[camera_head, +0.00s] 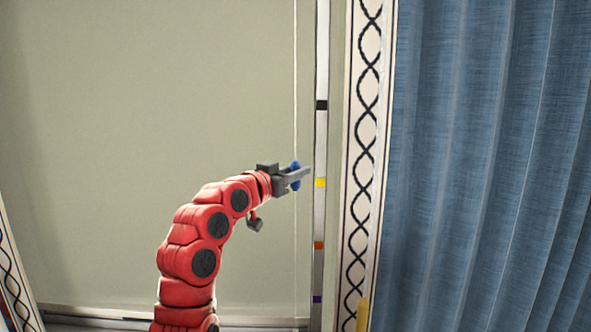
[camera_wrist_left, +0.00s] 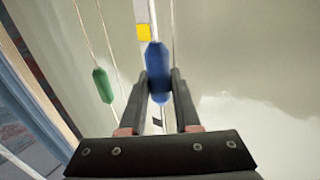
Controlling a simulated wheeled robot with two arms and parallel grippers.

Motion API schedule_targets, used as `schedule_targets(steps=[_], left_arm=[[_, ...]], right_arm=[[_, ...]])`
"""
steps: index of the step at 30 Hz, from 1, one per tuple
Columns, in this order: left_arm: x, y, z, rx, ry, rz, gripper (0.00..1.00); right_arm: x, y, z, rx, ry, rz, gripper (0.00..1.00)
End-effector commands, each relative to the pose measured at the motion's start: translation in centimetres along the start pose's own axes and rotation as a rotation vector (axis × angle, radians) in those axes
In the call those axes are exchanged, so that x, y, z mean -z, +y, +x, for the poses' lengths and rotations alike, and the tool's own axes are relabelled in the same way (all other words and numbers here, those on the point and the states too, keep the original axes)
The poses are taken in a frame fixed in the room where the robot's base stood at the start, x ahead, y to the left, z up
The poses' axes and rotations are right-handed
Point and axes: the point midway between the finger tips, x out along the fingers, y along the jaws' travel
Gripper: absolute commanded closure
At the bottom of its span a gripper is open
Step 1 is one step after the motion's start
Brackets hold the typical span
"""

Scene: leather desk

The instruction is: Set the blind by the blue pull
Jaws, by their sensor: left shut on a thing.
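The blue pull (camera_head: 295,186) hangs on a thin pale cord (camera_head: 295,70) in front of a plain beige-green surface (camera_head: 150,100), which looks like the lowered blind. My left gripper (camera_head: 303,173) is shut on the blue pull, which shows above and below the fingers. In the left wrist view the blue pull (camera_wrist_left: 157,58) sits between the two dark fingers (camera_wrist_left: 160,82). In the head view the pull is about level with, or slightly above, the yellow mark (camera_head: 320,182) on the upright strip. My right gripper is not in view.
The white strip (camera_head: 321,60) also has a black mark (camera_head: 321,105) above, and orange (camera_head: 318,245) and purple (camera_head: 317,299) marks below. A patterned frame (camera_head: 365,130) and blue curtain (camera_head: 470,160) stand right. A green pull (camera_wrist_left: 103,85) hangs nearby in the left wrist view.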

Motion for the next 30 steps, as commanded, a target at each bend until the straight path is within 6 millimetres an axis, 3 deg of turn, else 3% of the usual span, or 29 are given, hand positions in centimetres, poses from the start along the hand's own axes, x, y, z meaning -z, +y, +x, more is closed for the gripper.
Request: schedule_targets(steps=[1,12,18,24,30], left_arm=[[-2.5,0.0,0.0,-0.001,-0.002,-0.001,1.00],[-14.2,-0.1,0.0,0.001,-0.003,-0.002,1.00],[-19.6,0.0,0.0,0.000,-0.004,-0.002,1.00],[-22.3,0.0,0.0,0.000,-0.004,-0.002,1.00],[-22.6,0.0,0.0,0.000,-0.003,0.000,1.00]], right_arm=[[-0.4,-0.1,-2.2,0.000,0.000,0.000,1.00],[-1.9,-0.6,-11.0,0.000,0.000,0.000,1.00],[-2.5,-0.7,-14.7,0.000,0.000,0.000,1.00],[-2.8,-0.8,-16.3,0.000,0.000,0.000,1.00],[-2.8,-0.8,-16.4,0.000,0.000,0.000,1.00]])
